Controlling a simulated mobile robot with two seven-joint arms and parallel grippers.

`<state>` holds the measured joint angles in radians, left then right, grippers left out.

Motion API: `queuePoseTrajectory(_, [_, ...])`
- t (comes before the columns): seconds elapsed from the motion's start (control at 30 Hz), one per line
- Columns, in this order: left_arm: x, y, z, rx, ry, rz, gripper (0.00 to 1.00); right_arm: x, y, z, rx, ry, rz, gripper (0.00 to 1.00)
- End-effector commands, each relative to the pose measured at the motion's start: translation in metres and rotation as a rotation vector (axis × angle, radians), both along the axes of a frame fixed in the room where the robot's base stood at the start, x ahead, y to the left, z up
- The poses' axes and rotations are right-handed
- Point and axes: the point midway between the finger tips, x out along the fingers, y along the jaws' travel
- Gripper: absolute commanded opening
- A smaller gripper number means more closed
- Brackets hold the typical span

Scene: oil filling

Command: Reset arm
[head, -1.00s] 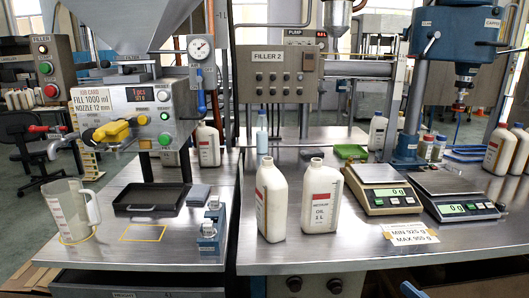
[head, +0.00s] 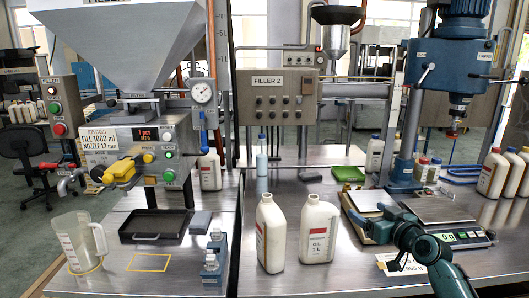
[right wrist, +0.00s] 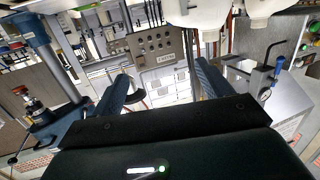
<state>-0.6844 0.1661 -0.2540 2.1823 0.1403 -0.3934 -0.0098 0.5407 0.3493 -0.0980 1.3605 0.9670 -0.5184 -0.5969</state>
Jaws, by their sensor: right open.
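My right gripper (head: 402,222) shows at the lower right of the head view, raised in front of the scales. Its jaws are open and I see nothing between them. In the right wrist view its two fingers (right wrist: 160,92) stand apart. My left gripper is in neither view. Two open white oil bottles, the left one (head: 271,232) and the right one (head: 318,230), stand upright on the steel table, left of my right gripper and apart from it.
A black tray (head: 155,226) lies behind a yellow outline. The right scale (head: 462,239) is partly behind my arm. The blue capping press (head: 452,60) stands behind it.

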Motion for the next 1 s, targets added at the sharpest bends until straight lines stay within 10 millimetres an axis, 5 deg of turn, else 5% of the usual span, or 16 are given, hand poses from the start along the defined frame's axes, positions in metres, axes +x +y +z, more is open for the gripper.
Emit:
queuePoseTrajectory(0.7, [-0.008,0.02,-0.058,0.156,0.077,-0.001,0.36,0.011,-0.079,0.014,-0.307,-0.092,-0.387,0.78])
queuePoseTrajectory(1.0, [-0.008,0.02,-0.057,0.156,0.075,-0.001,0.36,-0.061,-0.016,-0.101,-0.301,0.043,-0.263,0.78])
